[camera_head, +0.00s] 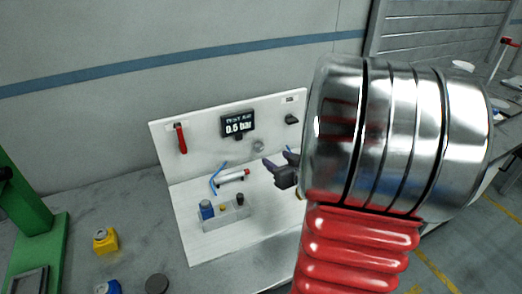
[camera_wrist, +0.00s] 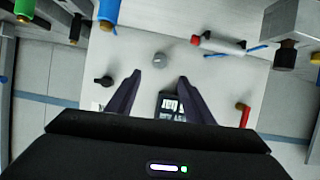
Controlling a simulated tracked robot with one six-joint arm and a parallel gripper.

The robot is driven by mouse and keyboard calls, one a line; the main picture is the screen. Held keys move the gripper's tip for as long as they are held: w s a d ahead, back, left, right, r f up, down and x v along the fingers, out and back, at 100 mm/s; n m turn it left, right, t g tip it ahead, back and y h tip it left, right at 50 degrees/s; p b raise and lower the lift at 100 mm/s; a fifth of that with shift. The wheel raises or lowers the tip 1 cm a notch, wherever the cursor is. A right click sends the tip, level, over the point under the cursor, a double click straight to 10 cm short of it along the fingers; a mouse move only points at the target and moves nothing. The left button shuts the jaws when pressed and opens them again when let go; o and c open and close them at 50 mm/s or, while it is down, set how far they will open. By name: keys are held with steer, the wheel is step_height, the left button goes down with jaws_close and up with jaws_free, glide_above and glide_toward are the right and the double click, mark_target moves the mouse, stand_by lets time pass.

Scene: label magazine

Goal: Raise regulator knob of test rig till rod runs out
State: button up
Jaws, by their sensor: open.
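The test rig is a white panel and base (camera_head: 180,225) on the bench. Its display (camera_head: 238,123) reads 0.5 bar. Below the display is a round grey regulator knob (camera_head: 258,146); in the wrist view the knob (camera_wrist: 160,59) has a pointer mark. A white cylinder (camera_head: 232,177) with a red end lies on the rig; its rod state is too small to tell. It also shows in the wrist view (camera_wrist: 218,43). My gripper (camera_head: 277,159) is open and empty. In the wrist view its fingertips (camera_wrist: 159,80) are apart, with the knob just beyond the gap.
A red lever (camera_head: 181,138) and a black handle (camera_head: 291,119) sit on the panel. A grey block (camera_head: 226,217) with blue, yellow and black parts stands on the base. A yellow box (camera_head: 105,241) and a green frame (camera_head: 32,205) stand left. My arm hides the right side.

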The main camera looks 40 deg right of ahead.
mark_target(260, 149)
steer(key=shift+x, duration=6.8)
steer(key=shift+f, duration=0.1)
steer(key=c, duration=1.1)
steer(key=shift+o, duration=0.2)
steer(key=shift+m, duration=0.3)
steer(key=shift+d+m+y, duration=0.1)
steer(key=shift+m+y, duration=0.7)
steer(key=o, duration=1.1)
steer(key=shift+c, duration=0.2)
